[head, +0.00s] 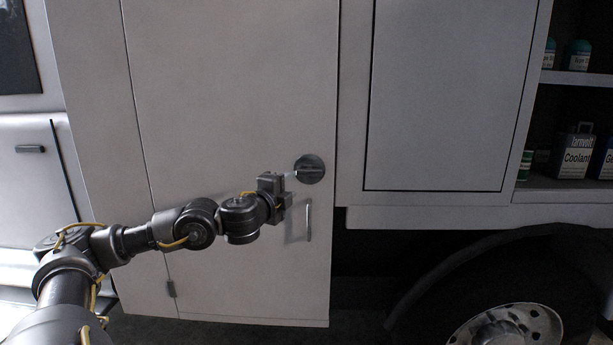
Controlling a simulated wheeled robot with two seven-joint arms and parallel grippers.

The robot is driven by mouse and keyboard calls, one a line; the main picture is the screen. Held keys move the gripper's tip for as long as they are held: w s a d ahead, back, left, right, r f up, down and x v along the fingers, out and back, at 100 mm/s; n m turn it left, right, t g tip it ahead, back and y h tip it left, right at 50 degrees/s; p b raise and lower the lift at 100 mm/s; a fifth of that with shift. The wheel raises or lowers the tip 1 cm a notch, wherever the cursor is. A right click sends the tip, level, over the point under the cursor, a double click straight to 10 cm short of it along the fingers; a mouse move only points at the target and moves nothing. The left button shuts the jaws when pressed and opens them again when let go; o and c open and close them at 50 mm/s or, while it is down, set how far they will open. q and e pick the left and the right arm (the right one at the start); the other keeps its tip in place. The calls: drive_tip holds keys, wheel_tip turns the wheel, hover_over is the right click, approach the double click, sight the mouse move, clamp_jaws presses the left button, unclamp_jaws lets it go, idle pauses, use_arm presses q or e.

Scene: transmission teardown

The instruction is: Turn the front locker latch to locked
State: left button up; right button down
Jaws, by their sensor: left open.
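The front locker door (235,90) is a tall pale panel that looks closed in its frame. The latch (312,169) is a round dark disc near the door's right edge, with a light bar across it pointing left. Below it is a vertical handle (308,220). My left gripper (288,184) is open, just left of the latch and above the handle. I cannot tell whether its fingertips touch the latch bar. My right gripper is out of view.
A closed panel (450,95) is right of the locker. A wheel (510,325) sits below.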

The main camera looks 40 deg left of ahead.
sight(308, 174)
use_arm(q)
drive_tip(key=p+x, duration=0.2)
drive_tip(key=x, duration=0.8)
drive_tip(key=shift+w, duration=0.4)
clamp_jaws()
